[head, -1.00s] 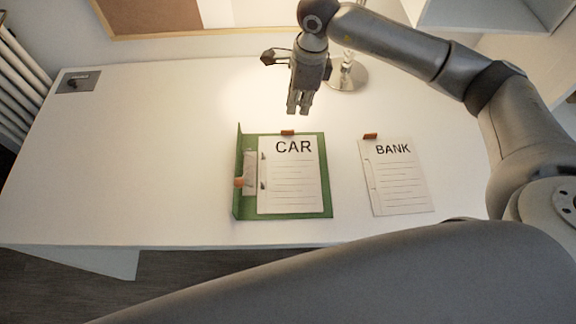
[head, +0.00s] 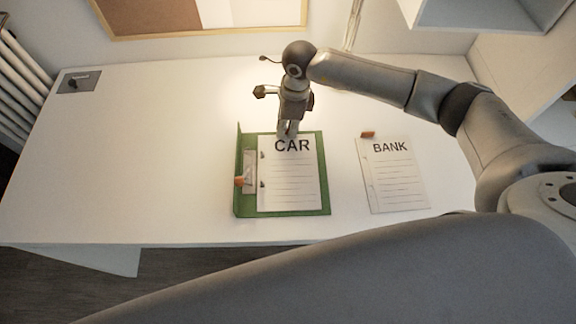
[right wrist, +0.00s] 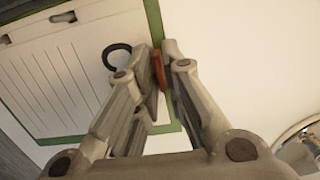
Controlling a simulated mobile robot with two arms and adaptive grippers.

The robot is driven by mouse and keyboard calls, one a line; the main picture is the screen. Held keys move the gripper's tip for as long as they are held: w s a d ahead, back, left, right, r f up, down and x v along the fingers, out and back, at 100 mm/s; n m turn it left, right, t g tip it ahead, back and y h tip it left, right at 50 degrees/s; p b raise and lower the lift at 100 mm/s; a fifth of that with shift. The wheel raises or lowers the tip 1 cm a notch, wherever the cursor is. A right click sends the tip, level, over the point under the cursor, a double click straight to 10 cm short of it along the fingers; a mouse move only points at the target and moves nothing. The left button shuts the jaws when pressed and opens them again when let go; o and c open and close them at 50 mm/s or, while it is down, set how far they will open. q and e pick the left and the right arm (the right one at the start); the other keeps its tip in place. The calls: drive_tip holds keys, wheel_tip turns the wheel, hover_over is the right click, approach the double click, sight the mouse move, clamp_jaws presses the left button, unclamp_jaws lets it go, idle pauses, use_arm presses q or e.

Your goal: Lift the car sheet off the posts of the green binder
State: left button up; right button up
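The green binder (head: 326,180) lies open on the desk, with the white CAR sheet (head: 288,182) flat on it. Two small dark posts (head: 262,170) show at the sheet's left edge, and the sheet appears to be on them. My right gripper (head: 287,134) is at the sheet's top edge, pointing down. In the right wrist view its fingers (right wrist: 157,50) are close together, with the sheet's orange tab (right wrist: 159,70) between them. I cannot tell whether they are pressed on the tab. The gripper hides this tab in the head view. My left gripper is not in view.
The BANK sheet (head: 396,180) with an orange tab (head: 368,134) lies to the right of the binder. An orange tab (head: 239,181) is at the binder's left side. The desk (head: 140,160) is clear on the left. A shelf (head: 490,20) is at upper right.

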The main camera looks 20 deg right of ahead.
clamp_jaws()
wheel_tip(320, 180, up, 8)
drive_tip(key=p, duration=0.6)
drive_tip(key=shift+a+r, duration=0.1)
drive_tip(key=shift+r, duration=0.15)
drive_tip(key=shift+f+p, duration=0.3)
drive_tip(key=shift+f, duration=0.05)
drive_tip(key=shift+f+b, duration=0.75)
drive_tip(key=shift+f, duration=0.55)
